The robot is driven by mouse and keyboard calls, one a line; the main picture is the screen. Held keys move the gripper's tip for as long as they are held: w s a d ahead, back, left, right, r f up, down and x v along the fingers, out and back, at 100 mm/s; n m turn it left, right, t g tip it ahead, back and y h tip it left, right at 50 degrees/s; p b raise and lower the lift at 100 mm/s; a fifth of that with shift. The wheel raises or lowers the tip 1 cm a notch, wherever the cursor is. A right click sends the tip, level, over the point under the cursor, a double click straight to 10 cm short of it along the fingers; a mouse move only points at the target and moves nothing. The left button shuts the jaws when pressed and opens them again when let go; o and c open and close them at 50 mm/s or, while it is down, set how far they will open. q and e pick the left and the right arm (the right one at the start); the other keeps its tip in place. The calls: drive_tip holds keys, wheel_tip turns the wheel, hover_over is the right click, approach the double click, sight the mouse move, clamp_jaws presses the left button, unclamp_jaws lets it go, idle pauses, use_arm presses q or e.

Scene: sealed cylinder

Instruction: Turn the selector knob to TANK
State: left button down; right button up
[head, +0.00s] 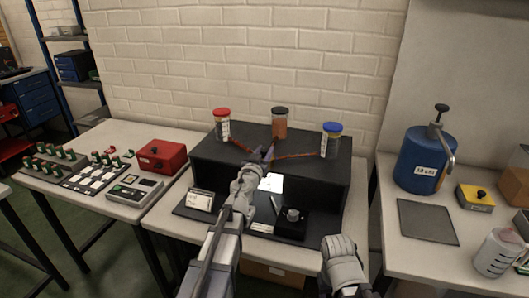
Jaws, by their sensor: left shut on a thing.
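My left gripper (263,154) reaches over the black box (325,182) and is shut at the place where the orange-red lines meet on its top. What it grips there looks to be the selector knob, almost wholly hidden by the fingers, so its pointing direction cannot be read.
A small round grey fitting (292,214) sits on a dark plate at the box's front. A white card (271,183) and a label stand (200,201) are close by. A red box (161,156) is left; a blue pump tank (424,160) and a grey mat (427,221) are right.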

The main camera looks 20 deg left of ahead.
use_arm(q)
drive_tip(key=m+h, duration=0.2)
drive_tip(key=h, duration=0.1)
drive_tip(key=m+g+h, duration=0.1)
drive_tip(key=m+h, duration=0.1)
drive_tip(key=h, duration=0.1)
drive_tip(key=shift+w+a, duration=0.1)
drive_tip(key=shift+a, duration=0.05)
drive_tip(key=shift+m+g+h, duration=1.1)
drive_tip(key=shift+m+h, duration=0.3)
drive_tip(key=shift+h, duration=0.6)
drive_tip(key=shift+d, duration=0.2)
drive_tip(key=c, duration=0.5)
unclamp_jaws()
drive_tip(key=shift+c, duration=0.2)
drive_tip(key=v, duration=0.8)
